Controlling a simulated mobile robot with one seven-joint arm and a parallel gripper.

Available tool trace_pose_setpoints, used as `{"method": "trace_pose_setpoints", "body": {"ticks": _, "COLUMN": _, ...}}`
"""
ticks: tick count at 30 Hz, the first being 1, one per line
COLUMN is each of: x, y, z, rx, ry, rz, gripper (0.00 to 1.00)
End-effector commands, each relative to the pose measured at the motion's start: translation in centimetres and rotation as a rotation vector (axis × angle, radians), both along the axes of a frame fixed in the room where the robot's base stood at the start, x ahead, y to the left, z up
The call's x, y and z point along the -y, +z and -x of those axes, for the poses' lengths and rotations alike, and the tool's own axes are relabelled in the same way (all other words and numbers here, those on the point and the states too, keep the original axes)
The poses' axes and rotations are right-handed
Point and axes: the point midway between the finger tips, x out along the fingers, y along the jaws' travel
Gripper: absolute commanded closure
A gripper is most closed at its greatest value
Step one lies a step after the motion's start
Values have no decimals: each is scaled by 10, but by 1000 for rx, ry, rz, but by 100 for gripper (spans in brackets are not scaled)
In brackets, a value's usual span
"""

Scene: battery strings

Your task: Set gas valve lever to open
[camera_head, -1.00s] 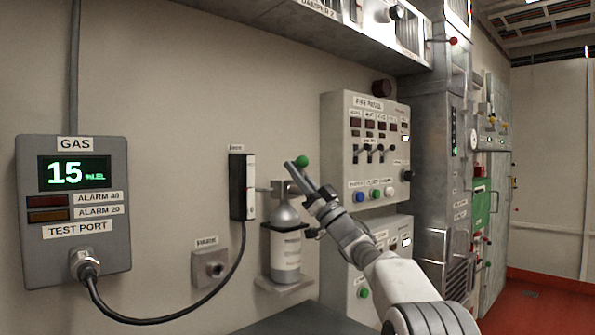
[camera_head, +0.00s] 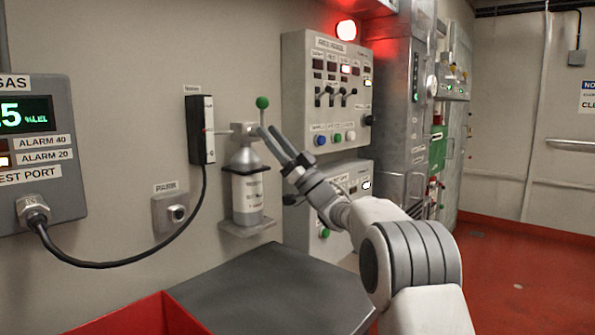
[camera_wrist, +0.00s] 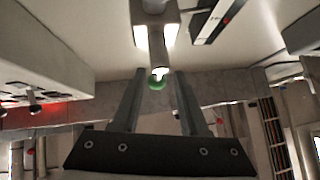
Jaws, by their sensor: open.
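The gas valve lever (camera_head: 262,115) stands upright with a green ball knob (camera_head: 262,102) on top. It rises from the valve head (camera_head: 244,129) of a grey-white gas cylinder (camera_head: 247,192) on a wall bracket. My gripper (camera_head: 264,130) is open, its two fingers pointing up-left at the lower part of the lever, below the knob. In the wrist view the green knob (camera_wrist: 157,84) appears between the open fingers (camera_wrist: 159,74); whether they touch the lever I cannot tell. Nothing is held.
A grey gas detector (camera_head: 37,150) is on the left wall, with a hose to a black flow meter (camera_head: 201,130) left of the cylinder. The fire panel (camera_head: 327,90) is just right of it. A grey bench top (camera_head: 260,295) and red bin (camera_head: 150,318) lie below.

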Motion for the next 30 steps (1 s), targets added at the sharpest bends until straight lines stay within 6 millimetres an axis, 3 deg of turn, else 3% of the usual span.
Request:
{"method": "trace_pose_setpoints", "body": {"ticks": 9, "x": 40, "y": -48, "z": 25, "rx": -6, "ry": -1, "rz": 1, "gripper": 56}}
{"method": "trace_pose_setpoints", "body": {"ticks": 15, "x": 55, "y": -68, "z": 36, "rx": -3, "ry": 1, "rz": 1, "gripper": 56}}
{"method": "trace_pose_setpoints", "body": {"ticks": 30, "x": 60, "y": -72, "z": 39, "rx": -6, "ry": -6, "rz": 3, "gripper": 56}}
